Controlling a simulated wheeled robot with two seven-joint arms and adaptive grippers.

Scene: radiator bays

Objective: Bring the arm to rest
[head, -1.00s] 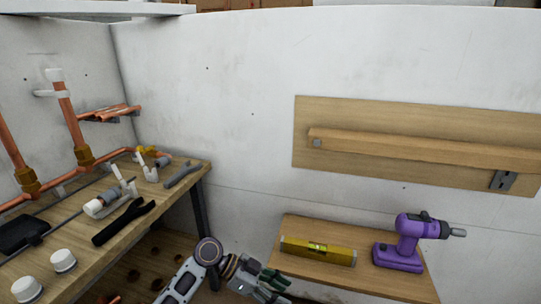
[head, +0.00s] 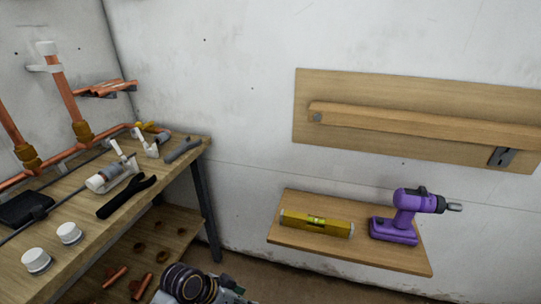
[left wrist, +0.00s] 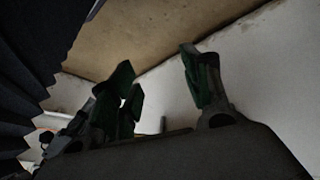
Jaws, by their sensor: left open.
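My left arm (head: 192,284) shows only at the bottom edge of the head view, low in front of the bench and the wall shelf. Its fingers are cut off or hidden there. In the left wrist view my left gripper (left wrist: 158,72) has its dark green fingers spread apart with nothing between them. It touches nothing that I can see. My right gripper is not in view.
A wooden bench (head: 85,240) at left holds copper pipes, white caps (head: 36,260) and dark tools. A wall shelf (head: 350,255) holds a yellow level (head: 316,223) and a purple drill (head: 404,217). Floor shows between bench and shelf.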

